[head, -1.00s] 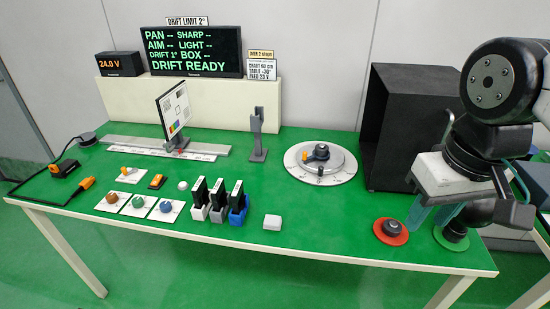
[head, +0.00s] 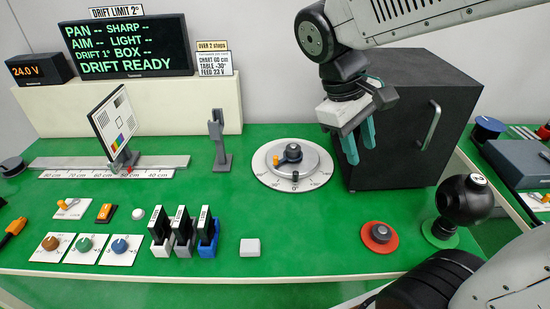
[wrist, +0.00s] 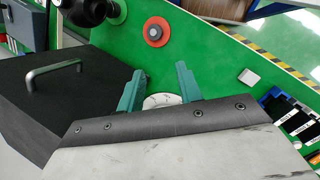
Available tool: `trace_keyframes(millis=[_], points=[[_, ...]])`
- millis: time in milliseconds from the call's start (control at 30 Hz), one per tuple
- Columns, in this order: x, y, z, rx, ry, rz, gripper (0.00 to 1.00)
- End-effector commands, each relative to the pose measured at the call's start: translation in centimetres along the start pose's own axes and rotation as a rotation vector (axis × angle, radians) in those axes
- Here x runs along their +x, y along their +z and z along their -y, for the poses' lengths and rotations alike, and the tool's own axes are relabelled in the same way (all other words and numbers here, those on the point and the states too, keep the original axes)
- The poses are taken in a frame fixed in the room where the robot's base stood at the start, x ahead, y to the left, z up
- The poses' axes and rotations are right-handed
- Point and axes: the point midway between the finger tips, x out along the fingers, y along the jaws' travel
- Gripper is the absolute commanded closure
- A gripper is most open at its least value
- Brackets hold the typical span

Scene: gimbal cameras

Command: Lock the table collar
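The rotary table is a round white dial plate (head: 270,179) with degree marks, on the green bench right of centre in the head view. A grey disc sits on it, with a dark blue-grey knob (head: 293,152) in the middle and a small orange tab (head: 276,160) on its left. My gripper (head: 360,155) hangs in the air to the right of the dial, in front of the black box, fingers pointing down. It is open and empty. In the wrist view, part of the white dial (wrist: 160,101) shows between the open fingers (wrist: 161,72); the knob and tab are hidden there.
A black box (head: 395,160) with a handle stands close behind and right of my gripper. A grey post (head: 219,145) stands left of the dial. A red disc with a knob (head: 380,238) and a black ball (head: 465,200) are at the right front. Green bench around the dial's front is clear.

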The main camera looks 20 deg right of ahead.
Motion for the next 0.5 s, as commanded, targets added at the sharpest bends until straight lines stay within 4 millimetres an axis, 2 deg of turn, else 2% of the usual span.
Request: trace_keyframes(millis=[33, 233, 500], points=[[0.1, -1.5, -0.4, -0.052, 0.036, 0.049, 0.65], [0.7, -7.3, -1.8, -0.247, 0.196, 0.22, 0.65], [2.7, -16.5, -1.6, -0.507, 0.424, 0.44, 0.65]])
